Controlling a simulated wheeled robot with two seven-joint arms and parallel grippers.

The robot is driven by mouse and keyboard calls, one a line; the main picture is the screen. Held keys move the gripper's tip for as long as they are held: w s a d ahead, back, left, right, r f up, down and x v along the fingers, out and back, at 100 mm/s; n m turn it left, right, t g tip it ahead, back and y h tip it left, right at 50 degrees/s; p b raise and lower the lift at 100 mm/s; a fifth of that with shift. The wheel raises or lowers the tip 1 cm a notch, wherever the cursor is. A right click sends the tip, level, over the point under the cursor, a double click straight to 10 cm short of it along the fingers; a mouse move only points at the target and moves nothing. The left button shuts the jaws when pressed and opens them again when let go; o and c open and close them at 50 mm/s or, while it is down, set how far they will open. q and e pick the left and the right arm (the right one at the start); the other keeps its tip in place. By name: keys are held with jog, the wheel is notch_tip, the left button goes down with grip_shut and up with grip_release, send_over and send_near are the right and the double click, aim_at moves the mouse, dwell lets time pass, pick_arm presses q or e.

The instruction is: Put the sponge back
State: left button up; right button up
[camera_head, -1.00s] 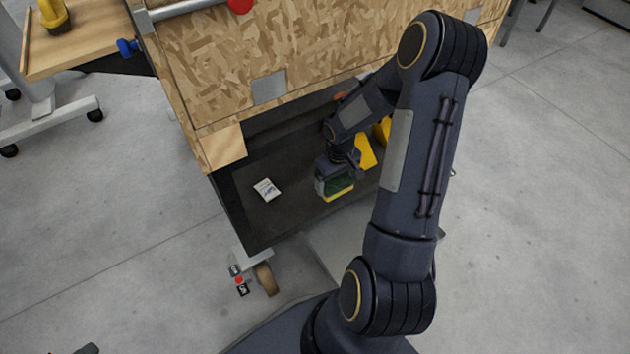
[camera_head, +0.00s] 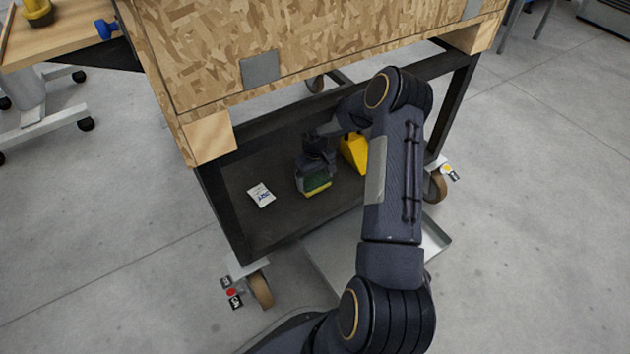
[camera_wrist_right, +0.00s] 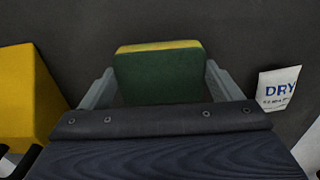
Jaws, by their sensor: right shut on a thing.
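The sponge (camera_head: 317,186), green with a yellow layer, is in my right gripper (camera_head: 314,187) over the dark lower shelf (camera_head: 283,220) of the wooden cart. In the right wrist view the sponge (camera_wrist_right: 158,75) stands between the two grey fingers of the right gripper (camera_wrist_right: 160,88), green face toward the camera and yellow edge away. I cannot tell whether the sponge touches the shelf. My left gripper is not in view.
A white packet marked DRY (camera_head: 261,195) lies on the shelf left of the sponge; it also shows in the wrist view (camera_wrist_right: 280,88). A yellow object (camera_head: 354,152) stands on the right. The cart's wooden box (camera_head: 310,55) overhangs the shelf.

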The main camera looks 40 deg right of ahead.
aim_at(315, 180)
jog(key=shift+f, duration=0.15)
jog(key=shift+f, duration=0.15)
jog(key=o, duration=0.7)
notch_tip(315, 180, up, 8)
jog(key=p, duration=0.4)
jog(key=shift+f, duration=0.1)
